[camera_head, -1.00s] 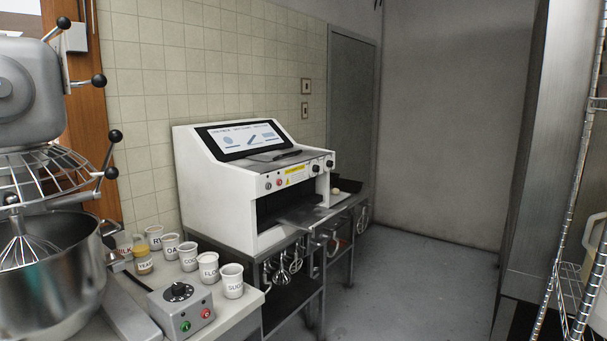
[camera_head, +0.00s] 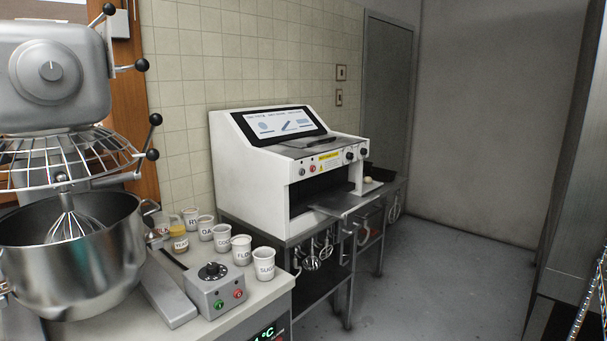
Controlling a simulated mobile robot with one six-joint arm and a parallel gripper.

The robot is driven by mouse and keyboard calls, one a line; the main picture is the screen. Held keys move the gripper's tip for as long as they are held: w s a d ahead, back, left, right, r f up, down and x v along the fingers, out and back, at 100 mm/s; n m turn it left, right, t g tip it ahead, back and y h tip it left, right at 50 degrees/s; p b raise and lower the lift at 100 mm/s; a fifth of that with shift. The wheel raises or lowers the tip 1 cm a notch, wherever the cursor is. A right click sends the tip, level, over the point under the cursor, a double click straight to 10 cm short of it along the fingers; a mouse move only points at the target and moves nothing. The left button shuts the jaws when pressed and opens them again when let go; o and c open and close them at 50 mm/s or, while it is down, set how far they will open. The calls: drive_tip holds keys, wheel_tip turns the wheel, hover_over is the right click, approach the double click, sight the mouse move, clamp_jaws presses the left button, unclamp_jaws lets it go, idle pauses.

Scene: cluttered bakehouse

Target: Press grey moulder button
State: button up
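The moulder (camera_head: 250,185) is a white machine with a sloped dark-framed screen, on a metal stand against the tiled wall. Its front panel carries a small greyish button (camera_head: 302,172) at the left end and a red button (camera_head: 312,169) beside it. A yellow label (camera_head: 328,161) and two dark knobs (camera_head: 350,157) are further right. The button is too small to read any marking. My gripper is not in view.
Utensils (camera_head: 312,262) hang under the moulder. Floor (camera_head: 430,280) at right is clear.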

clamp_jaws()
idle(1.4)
